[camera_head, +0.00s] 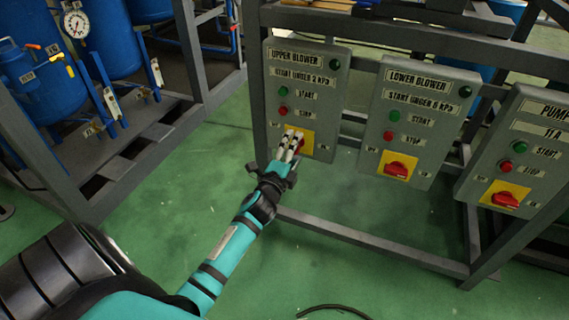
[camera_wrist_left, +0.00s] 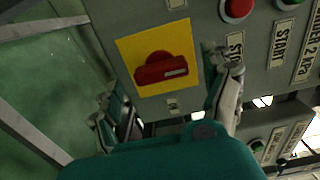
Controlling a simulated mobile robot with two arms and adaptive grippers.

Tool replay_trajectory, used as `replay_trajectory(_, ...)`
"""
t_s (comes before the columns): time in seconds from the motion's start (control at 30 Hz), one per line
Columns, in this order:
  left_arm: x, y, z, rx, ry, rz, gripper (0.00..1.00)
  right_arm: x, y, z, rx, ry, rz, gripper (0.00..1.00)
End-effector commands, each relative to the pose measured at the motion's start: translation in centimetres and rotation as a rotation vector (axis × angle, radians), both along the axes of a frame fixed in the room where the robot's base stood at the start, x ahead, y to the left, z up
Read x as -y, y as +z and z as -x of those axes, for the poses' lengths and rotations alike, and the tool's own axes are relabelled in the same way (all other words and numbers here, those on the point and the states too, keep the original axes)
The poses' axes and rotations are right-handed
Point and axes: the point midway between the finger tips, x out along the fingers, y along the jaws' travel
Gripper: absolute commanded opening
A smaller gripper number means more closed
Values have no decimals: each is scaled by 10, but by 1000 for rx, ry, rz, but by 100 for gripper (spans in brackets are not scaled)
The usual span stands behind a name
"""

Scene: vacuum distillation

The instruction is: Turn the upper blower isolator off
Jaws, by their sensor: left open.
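The upper blower isolator (camera_wrist_left: 162,68) is a red rotary knob on a yellow plate (camera_wrist_left: 128,50), low on the grey upper blower panel (camera_head: 305,70). In the head view the knob is partly hidden by my left gripper (camera_head: 291,146). In the left wrist view my left gripper (camera_wrist_left: 162,82) is open, with one finger on each side of the yellow plate. The knob sits between the fingers, and neither finger visibly grips it. The knob's handle lies roughly crosswise in the wrist picture. My right gripper is in neither view.
A red stop button (camera_wrist_left: 237,8) and a green start button (camera_head: 283,91) are on the same panel. The lower blower panel (camera_head: 420,115) and pump panel (camera_head: 520,155) stand to the right on the grey frame. Blue tanks (camera_head: 105,40) stand left. Green floor lies between.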

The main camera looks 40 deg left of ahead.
Motion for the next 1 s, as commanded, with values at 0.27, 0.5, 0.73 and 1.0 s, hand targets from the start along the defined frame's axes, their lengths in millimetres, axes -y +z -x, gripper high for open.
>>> replay_trajectory(0.27, 14, -1, 59, -3, 2, 2, 83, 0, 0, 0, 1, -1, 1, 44)
replay_trajectory(0.5, 22, -1, 94, -2, 2, 3, 83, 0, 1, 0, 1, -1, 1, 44)
replay_trajectory(0.73, 24, 0, 101, -1, 2, 1, 83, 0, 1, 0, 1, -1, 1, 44)
replay_trajectory(1.0, 24, 0, 101, -1, 2, 2, 83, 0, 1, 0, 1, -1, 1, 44)
